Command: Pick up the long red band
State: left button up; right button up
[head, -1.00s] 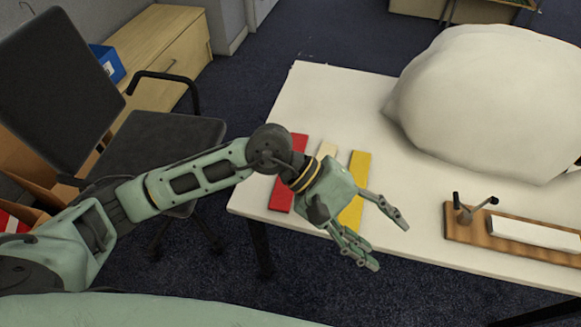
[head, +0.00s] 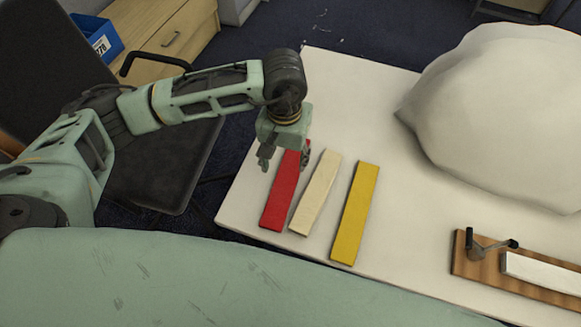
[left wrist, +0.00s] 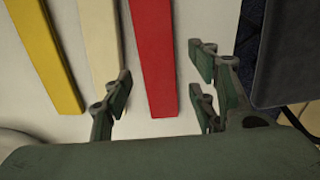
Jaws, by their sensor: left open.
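The long red band (head: 281,194) lies flat near the left edge of the table, leftmost of three bands. In the left wrist view the red band (left wrist: 152,55) runs between the two open fingers. My left gripper (head: 285,160) points down over the far part of the red band, open and empty, with one finger on each side of it. It also shows in the left wrist view (left wrist: 162,105). The right gripper is not in view.
A cream band (head: 316,194) and a yellow band (head: 355,214) lie to the right. A big white sack (head: 495,115) stands at the back right. A wooden board (head: 480,262) with a clamp handle sits at right. A dark chair (head: 165,165) stands left of the table (head: 390,240).

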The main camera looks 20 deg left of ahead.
aim_at(287, 178)
pick_arm(q)
jog(key=f, duration=0.1)
jog(key=f+p, duration=0.1)
jog(key=s+f, duration=0.1)
jog(key=f, duration=0.1)
jog(key=shift+s+d+f, duration=0.1)
jog(key=shift+d, duration=0.15)
notch_tip(287, 178, down, 2)
jog(key=shift+f, duration=0.3)
jog(key=shift+c, duration=1.4)
jog(key=c, duration=0.6)
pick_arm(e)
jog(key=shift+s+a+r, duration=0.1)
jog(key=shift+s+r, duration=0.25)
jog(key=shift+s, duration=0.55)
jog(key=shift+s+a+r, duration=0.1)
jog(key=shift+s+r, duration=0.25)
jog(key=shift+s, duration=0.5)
pick_arm(q)
jog(key=shift+c, duration=0.2)
